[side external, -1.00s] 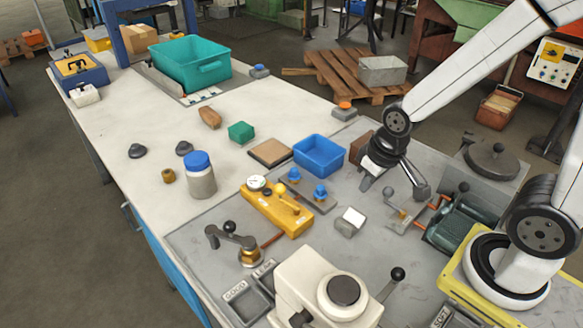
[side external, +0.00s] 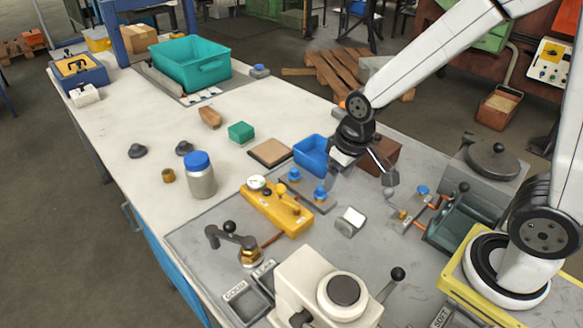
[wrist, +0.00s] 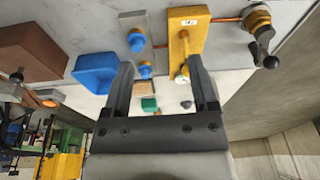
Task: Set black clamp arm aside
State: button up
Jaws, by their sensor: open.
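The black clamp arm (side external: 232,236) has a ball-knob handle and sits on a brass nut at the near left of the grey plate. In the wrist view the black clamp arm (wrist: 262,46) is at the upper right, beside the end of a copper rod. A yellow fixture (side external: 275,208) with a round gauge stands next to it; the yellow fixture (wrist: 187,32) also shows in the wrist view. My gripper (side external: 362,180) is open and empty, above the plate, to the right of the yellow fixture and apart from the clamp arm. Its two fingers (wrist: 162,78) are spread with nothing between them.
A blue bin (side external: 312,153) and a brown block (side external: 384,150) stand behind my gripper. Blue-knobbed parts (side external: 320,193) and a small white-topped block (side external: 351,220) are near it. A cream machine (side external: 320,290) stands in front. The white table's left part has free room.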

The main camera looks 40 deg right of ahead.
jog(key=w+a+n+g+y, duration=0.1)
jog(key=w+a, duration=0.6)
jog(key=a, duration=0.1)
jog(key=n+g, duration=0.1)
jog(key=g, duration=0.1)
send_over(229, 222)
jog(key=d, duration=0.2)
jog(key=shift+w+a+r+y, duration=0.2)
jog(key=shift+a+r+y, duration=0.05)
jog(key=shift+r+y, duration=0.15)
jog(key=shift+f, duration=0.1)
jog(key=shift+x, duration=3.8)
grip_shut()
